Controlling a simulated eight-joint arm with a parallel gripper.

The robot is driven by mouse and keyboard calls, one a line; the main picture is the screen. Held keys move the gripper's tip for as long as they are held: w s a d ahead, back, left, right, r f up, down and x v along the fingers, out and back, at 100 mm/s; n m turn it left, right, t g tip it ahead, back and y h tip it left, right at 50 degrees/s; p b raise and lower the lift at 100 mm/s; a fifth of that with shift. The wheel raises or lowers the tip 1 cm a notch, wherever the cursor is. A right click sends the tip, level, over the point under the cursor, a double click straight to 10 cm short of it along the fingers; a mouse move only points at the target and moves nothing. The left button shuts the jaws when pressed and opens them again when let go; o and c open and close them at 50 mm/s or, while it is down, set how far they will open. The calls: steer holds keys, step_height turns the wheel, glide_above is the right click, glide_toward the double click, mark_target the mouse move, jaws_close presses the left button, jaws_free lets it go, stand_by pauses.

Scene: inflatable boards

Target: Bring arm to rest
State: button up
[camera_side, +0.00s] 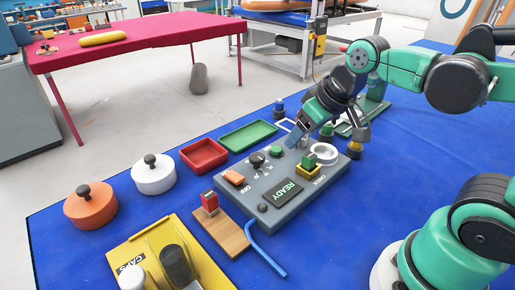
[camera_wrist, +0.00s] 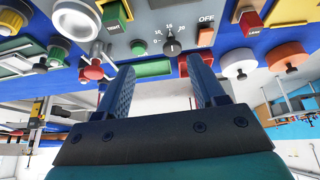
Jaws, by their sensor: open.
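My gripper (camera_side: 294,139) hangs tilted over the back edge of a grey control panel (camera_side: 278,219) in the side view. The panel carries a lit READY display (camera_side: 287,191), an orange button (camera_side: 235,177) by OFF, a black dial (camera_side: 258,159) and a green button on a yellow base (camera_side: 309,162). The dial also shows in the wrist view (camera_wrist: 172,46), just beyond the fingertips. Whether the fingers touch the panel I cannot tell.
A red tray (camera_side: 204,154) and a green tray (camera_side: 247,136) lie behind the panel. White (camera_side: 153,178) and orange (camera_side: 91,207) knobbed discs stand left. A yellow CAPS holder (camera_side: 143,238), a red-topped block on wood (camera_side: 209,201) and a blue bar (camera_side: 264,250) lie in front.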

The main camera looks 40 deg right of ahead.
steer(key=shift+s+a+f+t, duration=0.25)
steer(key=shift+a+f+t, duration=0.25)
steer(key=shift+a+t, duration=0.25)
